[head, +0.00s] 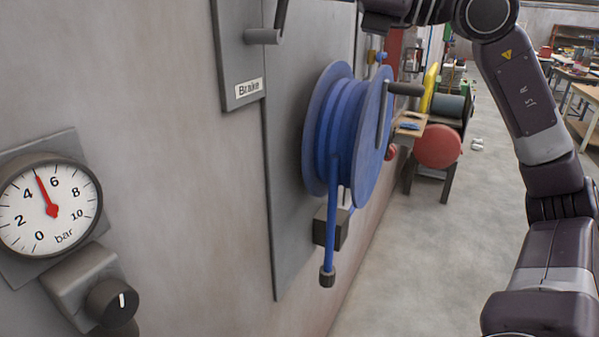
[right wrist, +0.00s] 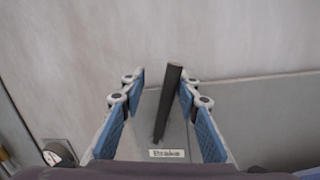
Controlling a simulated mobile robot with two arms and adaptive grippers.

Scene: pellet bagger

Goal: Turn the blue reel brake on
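The blue reel (head: 345,130) is mounted on the wall in the head view, with a blue hose hanging from it. Left of it is a grey plate with the label "Brake" (head: 248,88). The dark brake lever (head: 281,14) rises from a grey pivot above the label and leaves the top of the picture. In the right wrist view the lever (right wrist: 169,98) stands between the fingers of my right gripper (right wrist: 162,80), closer to the right finger. This gripper is open; I cannot tell if a finger touches the lever. My left gripper is not in view.
A pressure gauge (head: 50,205) with a black knob (head: 112,301) is on the wall at the lower left. A crank handle (head: 405,89) sticks out from the reel. A red drum (head: 438,146) on a stand is further back.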

